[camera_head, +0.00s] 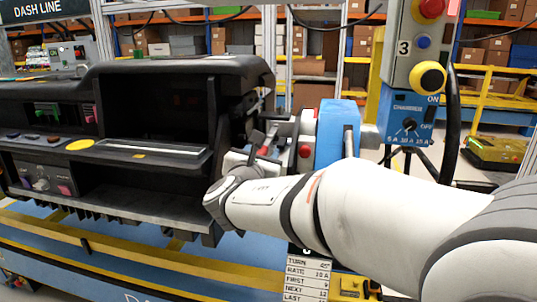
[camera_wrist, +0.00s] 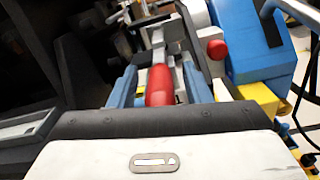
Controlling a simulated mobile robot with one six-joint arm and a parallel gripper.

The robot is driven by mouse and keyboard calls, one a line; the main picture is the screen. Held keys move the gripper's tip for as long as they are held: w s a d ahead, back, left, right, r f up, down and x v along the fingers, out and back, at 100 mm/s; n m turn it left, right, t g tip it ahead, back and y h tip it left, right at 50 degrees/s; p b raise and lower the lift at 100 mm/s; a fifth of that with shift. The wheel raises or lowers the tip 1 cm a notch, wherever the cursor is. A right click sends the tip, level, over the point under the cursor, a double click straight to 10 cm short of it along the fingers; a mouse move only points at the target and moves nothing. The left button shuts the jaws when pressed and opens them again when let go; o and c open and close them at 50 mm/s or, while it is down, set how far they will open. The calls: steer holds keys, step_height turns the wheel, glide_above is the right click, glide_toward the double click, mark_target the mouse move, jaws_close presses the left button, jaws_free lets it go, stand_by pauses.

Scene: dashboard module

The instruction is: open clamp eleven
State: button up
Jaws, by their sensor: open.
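A clamp with a red handle (camera_wrist: 160,86) and a grey metal arm shows in the wrist view. A red knob (camera_wrist: 216,49) sits to its right. My gripper (camera_wrist: 159,75) is open, with one blue finger on each side of the red handle; I cannot tell whether either finger touches it. In the head view my gripper (camera_head: 250,160) is at the right end of the black dashboard (camera_head: 170,72), beside the clamp's grey and blue mount (camera_head: 335,130) and a red knob (camera_head: 304,151). My wrist partly hides the clamp there.
A control box (camera_head: 400,55) marked 3, with red, blue and yellow buttons, stands at the right beside a black cable (camera_head: 452,100). A printed card (camera_head: 308,279) hangs below my arm. Yellow rails (camera_head: 130,245) run along the front. Shelves with boxes are behind.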

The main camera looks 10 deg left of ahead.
steer(key=shift+w, duration=0.2)
steer(key=shift+c, duration=0.3)
jaws_close()
